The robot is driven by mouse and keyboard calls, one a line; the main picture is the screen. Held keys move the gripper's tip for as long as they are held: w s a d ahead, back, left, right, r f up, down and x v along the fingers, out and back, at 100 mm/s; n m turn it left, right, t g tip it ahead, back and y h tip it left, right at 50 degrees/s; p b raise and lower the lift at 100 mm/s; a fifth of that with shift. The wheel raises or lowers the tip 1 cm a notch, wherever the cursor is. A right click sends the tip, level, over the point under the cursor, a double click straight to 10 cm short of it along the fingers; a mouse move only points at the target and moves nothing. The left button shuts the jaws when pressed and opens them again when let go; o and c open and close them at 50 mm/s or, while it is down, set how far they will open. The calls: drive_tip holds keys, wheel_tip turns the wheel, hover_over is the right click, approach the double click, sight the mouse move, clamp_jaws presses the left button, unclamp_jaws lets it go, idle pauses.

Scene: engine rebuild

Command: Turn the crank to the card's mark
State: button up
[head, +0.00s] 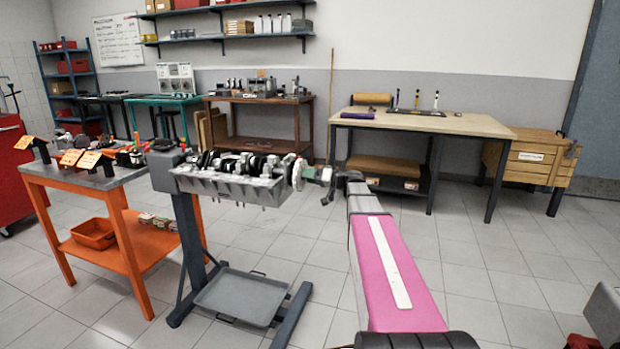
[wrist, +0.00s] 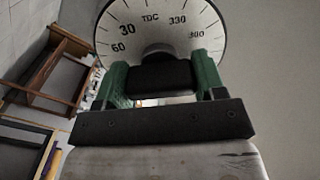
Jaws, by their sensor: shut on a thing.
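The engine block (head: 235,187) is mounted on a grey stand, with the crankshaft (head: 255,164) lying along its top. A pale degree dial (head: 298,174) is at the crank's right end. In the wrist view the dial (wrist: 165,22) reads 60, 30, TDC, 330 and 300, with TDC near the top middle. My gripper (head: 328,178) is at this end of the crank. In the wrist view its green fingers (wrist: 160,75) are shut on a dark crank piece (wrist: 160,78) in front of the dial. Small orange-edged cards (head: 70,157) stand on the orange bench; their writing is too small to read.
The orange bench (head: 125,176) stands left of the engine stand, with an orange bin (head: 93,234) on its shelf. A drip tray (head: 240,296) lies low on the stand. A wooden-topped workbench (head: 430,122) is behind my arm. The floor between is clear.

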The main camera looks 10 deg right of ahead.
drive_tip(key=shift+m, duration=1.9)
drive_tip(key=o, duration=0.9)
drive_tip(key=shift+d, duration=0.1)
drive_tip(key=v, duration=1)
drive_tip(key=shift+s+d, duration=0.25)
drive_tip(key=shift+d, duration=0.05)
